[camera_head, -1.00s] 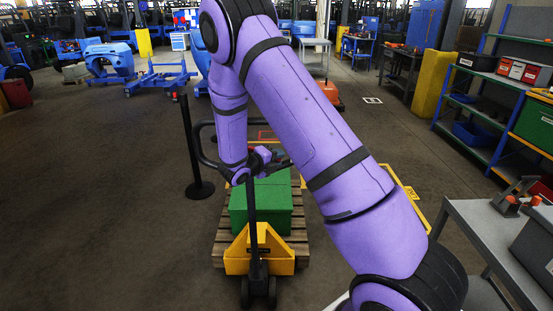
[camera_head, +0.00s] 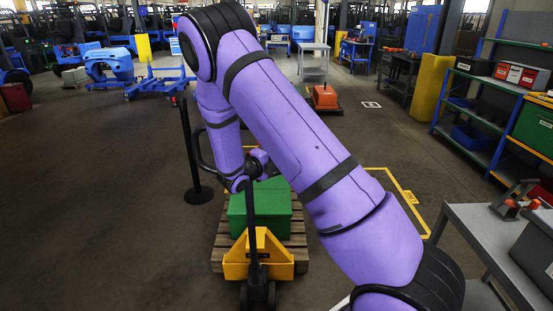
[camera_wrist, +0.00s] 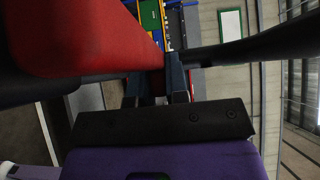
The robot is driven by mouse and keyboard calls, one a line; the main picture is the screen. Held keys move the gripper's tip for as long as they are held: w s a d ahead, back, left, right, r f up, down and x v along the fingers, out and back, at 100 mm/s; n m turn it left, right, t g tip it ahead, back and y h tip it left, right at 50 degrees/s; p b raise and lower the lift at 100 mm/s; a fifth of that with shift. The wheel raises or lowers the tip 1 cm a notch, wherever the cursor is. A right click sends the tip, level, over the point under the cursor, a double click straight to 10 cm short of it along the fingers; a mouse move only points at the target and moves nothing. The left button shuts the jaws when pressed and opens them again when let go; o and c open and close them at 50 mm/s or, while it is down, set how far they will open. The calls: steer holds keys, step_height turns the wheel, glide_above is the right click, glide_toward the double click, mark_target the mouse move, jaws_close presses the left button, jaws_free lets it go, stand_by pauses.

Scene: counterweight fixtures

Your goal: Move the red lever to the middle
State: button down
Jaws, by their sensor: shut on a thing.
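The red lever (camera_wrist: 90,40) fills the upper left of the wrist view, close to the camera, and narrows towards my fingers. My gripper (camera_wrist: 160,82) is shut on its narrow end. In the head view my arm hides the lever and most of my gripper. The lever belongs to the handle of a yellow pallet jack (camera_head: 258,262). Its black handle post (camera_head: 251,215) rises in front of a green box. The lever's exact position in its travel cannot be told.
The green box (camera_head: 278,205) sits on a wooden pallet (camera_head: 221,245) behind the jack's post. A black stanchion (camera_head: 198,193) stands at left. A grey table (camera_head: 478,225) and shelves (camera_head: 470,145) are at right.

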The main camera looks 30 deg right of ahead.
steer(key=c, duration=1.4)
jaws_free()
steer(key=s+a, duration=0.2)
steer(key=a, duration=0.8)
steer(key=shift+a, duration=0.3)
